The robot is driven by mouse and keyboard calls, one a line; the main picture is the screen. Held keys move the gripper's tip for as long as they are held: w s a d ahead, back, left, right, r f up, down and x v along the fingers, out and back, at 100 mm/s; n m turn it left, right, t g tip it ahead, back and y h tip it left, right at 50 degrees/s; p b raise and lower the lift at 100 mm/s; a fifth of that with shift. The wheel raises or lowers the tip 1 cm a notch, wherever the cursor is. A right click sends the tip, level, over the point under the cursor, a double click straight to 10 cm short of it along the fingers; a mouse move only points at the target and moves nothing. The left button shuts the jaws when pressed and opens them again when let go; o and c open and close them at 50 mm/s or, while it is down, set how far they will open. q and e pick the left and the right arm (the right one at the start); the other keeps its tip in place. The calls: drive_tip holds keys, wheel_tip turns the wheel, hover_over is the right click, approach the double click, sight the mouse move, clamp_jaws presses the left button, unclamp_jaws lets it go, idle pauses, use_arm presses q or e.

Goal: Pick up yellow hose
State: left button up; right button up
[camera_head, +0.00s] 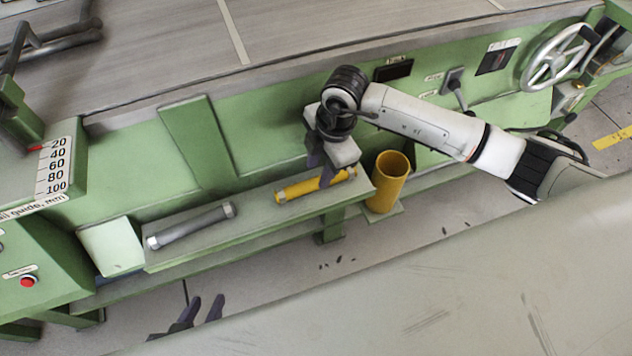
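The yellow hose (298,189) is a short tube with pale metal ends. It lies along the green shelf (255,207), towards its right end. My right gripper (322,174) reaches in from the right, and its dark fingers point down at the hose, right of its middle. A finger covers part of the hose; I cannot tell whether the fingers grip it. The hose appears to rest on the shelf. My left gripper (206,302) shows only as two dark fingertips at the bottom left, apart with nothing between them, well away from the hose.
A grey hose (190,226) lies on the left part of the same shelf. An open yellow cylinder (386,182) stands just right of the shelf. The green machine wall (260,135) rises behind, with a handwheel (555,55) at upper right. A grey surface fills the lower right.

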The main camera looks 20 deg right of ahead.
sight(317, 180)
drive_tip(key=f, duration=0.4)
drive_tip(key=shift+w+a+f, duration=0.15)
drive_tip(key=shift+w+f, duration=0.05)
drive_tip(key=shift+f, duration=0.2)
drive_tip(key=c, duration=0.8)
drive_tip(key=shift+r, duration=0.2)
